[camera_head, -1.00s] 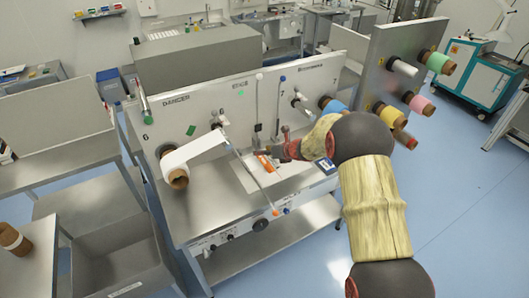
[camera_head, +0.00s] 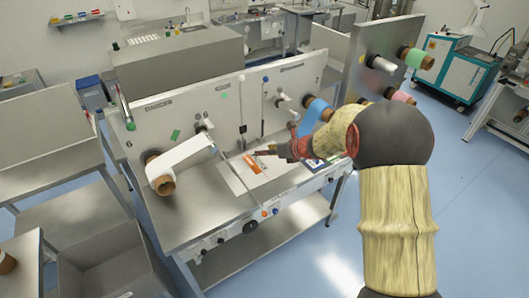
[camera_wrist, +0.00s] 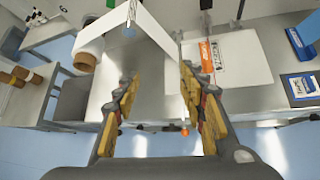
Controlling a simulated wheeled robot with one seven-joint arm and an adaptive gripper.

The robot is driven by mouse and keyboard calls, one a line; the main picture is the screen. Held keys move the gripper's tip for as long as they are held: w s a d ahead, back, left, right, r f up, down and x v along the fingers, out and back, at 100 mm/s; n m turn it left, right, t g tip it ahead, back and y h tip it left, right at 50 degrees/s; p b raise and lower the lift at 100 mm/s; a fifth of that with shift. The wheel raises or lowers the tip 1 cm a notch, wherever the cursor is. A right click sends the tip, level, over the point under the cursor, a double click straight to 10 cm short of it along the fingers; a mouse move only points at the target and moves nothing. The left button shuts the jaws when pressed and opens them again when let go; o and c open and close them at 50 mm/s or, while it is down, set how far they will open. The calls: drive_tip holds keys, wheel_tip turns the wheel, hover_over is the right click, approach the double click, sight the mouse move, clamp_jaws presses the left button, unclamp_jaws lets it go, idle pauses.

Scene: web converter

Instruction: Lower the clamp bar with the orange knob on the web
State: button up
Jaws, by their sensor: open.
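An orange knob (camera_head: 264,213) shows at the table's front edge. A slim grey bar (camera_head: 240,184) slants from near the back panel down to the knob. The knob also shows small in the wrist view (camera_wrist: 185,131), between the fingers' lower parts. A white web (camera_head: 187,157) stretches from a brown-cored roll (camera_head: 160,184) on the left toward the panel. My gripper (camera_head: 280,150) is above the table, right of the bar and apart from the knob. In the wrist view its two fingers (camera_wrist: 158,78) are spread, with nothing between them.
Two upright bars with small knobs (camera_head: 266,80) stand against the panel (camera_head: 165,100). A white sheet (camera_head: 238,182) with an orange item (camera_head: 255,167) lies on the table. A blue-labelled item (camera_wrist: 302,88) is at right. Coloured rolls jut out behind my arm.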

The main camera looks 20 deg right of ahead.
idle(0.4)
drive_tip(key=s+a+f+n+g+b, duration=0.1)
drive_tip(key=s+a+n+g+b, duration=0.15)
drive_tip(key=s+n, duration=0.8)
drive_tip(key=s+a+f+n+g+b, duration=0.2)
drive_tip(key=s+a+n+g, duration=0.15)
drive_tip(key=s+n, duration=0.75)
drive_tip(key=s+d+f+n+t+h+b, duration=0.1)
drive_tip(key=s+d+n+h+b, duration=0.1)
drive_tip(key=s+n+b, duration=0.4)
drive_tip(key=s+d+f+n+t+h+b, duration=0.1)
drive_tip(key=s+n+b, duration=0.5)
drive_tip(key=s+b, duration=0.6)
drive_tip(key=s+d+h, duration=0.1)
drive_tip(key=s+h, duration=0.1)
drive_tip(key=s, duration=0.1)
drive_tip(key=shift+s+f+t+h+b, duration=0.3)
drive_tip(key=shift+s+f+b, duration=0.05)
drive_tip(key=shift+s+b, duration=0.05)
drive_tip(key=shift+o, duration=0.2)
idle(2.1)
